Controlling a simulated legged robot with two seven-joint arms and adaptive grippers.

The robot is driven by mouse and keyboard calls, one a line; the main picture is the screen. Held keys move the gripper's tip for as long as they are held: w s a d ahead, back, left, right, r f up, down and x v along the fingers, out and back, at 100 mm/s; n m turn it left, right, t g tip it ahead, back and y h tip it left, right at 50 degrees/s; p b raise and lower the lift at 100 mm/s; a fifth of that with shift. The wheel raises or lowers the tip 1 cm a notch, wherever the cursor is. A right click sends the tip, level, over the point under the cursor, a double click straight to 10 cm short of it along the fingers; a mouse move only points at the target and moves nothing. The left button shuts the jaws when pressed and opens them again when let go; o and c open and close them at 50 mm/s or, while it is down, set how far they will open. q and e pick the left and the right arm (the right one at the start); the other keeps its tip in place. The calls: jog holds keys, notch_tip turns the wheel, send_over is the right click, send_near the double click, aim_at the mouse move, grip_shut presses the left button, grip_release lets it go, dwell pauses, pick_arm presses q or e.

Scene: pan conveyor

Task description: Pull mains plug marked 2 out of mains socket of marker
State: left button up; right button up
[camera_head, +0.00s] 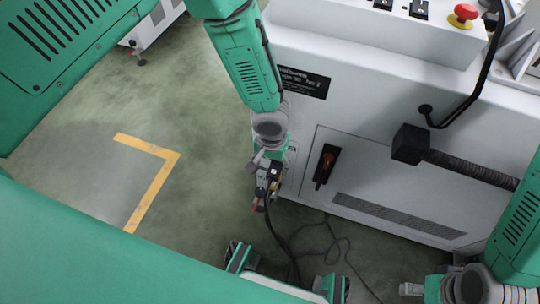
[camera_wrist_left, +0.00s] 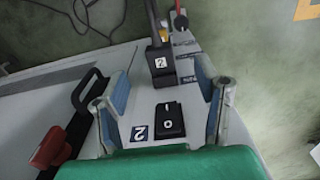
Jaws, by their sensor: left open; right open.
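The black mains plug marked 2 (camera_wrist_left: 160,62) sits at the socket on the white machine side, its cable running away from it. In the head view my left gripper (camera_head: 266,178) is at the machine's left corner and partly hides the socket. My right gripper (camera_head: 412,289) is open at the lower right, partly seen.
The white machine (camera_head: 385,80) fills the right. Its front has a red-handled switch (camera_head: 326,163) and a black box with a ribbed hose (camera_head: 410,145). A loose cable (camera_head: 330,240) lies on the floor. Floor with a yellow line (camera_head: 160,180) is clear at left.

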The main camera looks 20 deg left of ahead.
aim_at(271, 176)
pick_arm(q)
jog(key=f, duration=0.2)
jog(key=f+b, duration=0.1)
jog(key=f, duration=0.1)
jog(key=f+b, duration=0.1)
jog(key=f, duration=0.1)
jog(key=shift+d, duration=0.35)
jog(key=shift+a+f, duration=0.2)
jog(key=shift+f, duration=0.1)
jog(key=shift+a+f, duration=0.2)
jog(key=shift+f, duration=0.05)
jog(key=shift+d, duration=0.2)
jog(key=shift+c, duration=0.8)
jog(key=shift+d, duration=0.1)
jog(key=c, duration=1.1)
jog(key=o, duration=0.4)
grip_shut()
jog(key=shift+s+a, duration=0.1)
jog(key=shift+a, duration=0.15)
pick_arm(e)
notch_tip(271, 176, down, 3)
jog(key=shift+d, duration=0.15)
